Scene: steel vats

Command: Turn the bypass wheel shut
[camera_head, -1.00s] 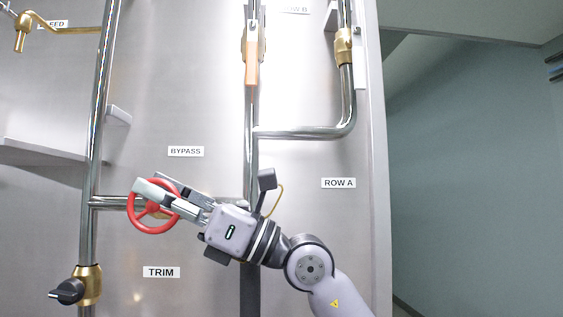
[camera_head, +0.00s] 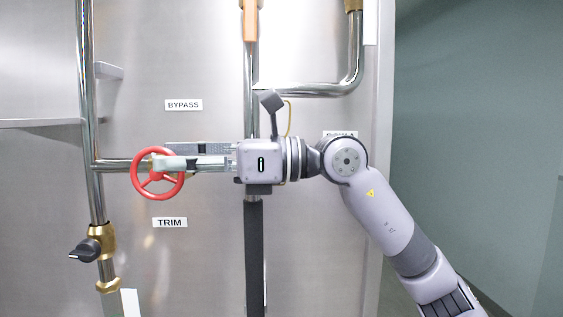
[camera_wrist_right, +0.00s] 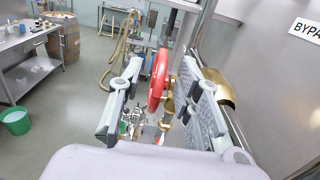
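The red bypass wheel (camera_head: 138,188) sits on the horizontal pipe below the BYPASS label (camera_head: 184,105). My right gripper (camera_head: 164,157) reaches in from the right, its fingers level across the wheel's upper part and hiding some of it. In the right wrist view the red wheel (camera_wrist_right: 158,80) shows nearly edge-on between the two fingers of my right gripper (camera_wrist_right: 161,75). Gaps show on both sides of the rim, so the gripper is open around it, not clamped. The brass fitting (camera_wrist_right: 168,106) is partly hidden behind the wheel. My left gripper is not in view.
The TRIM label (camera_head: 169,222) is below the wheel. A black-handled brass valve (camera_head: 102,241) is on the left vertical pipe (camera_head: 86,120). Another vertical pipe (camera_head: 250,105) passes behind my right gripper. The steel panel around the wheel is mostly bare.

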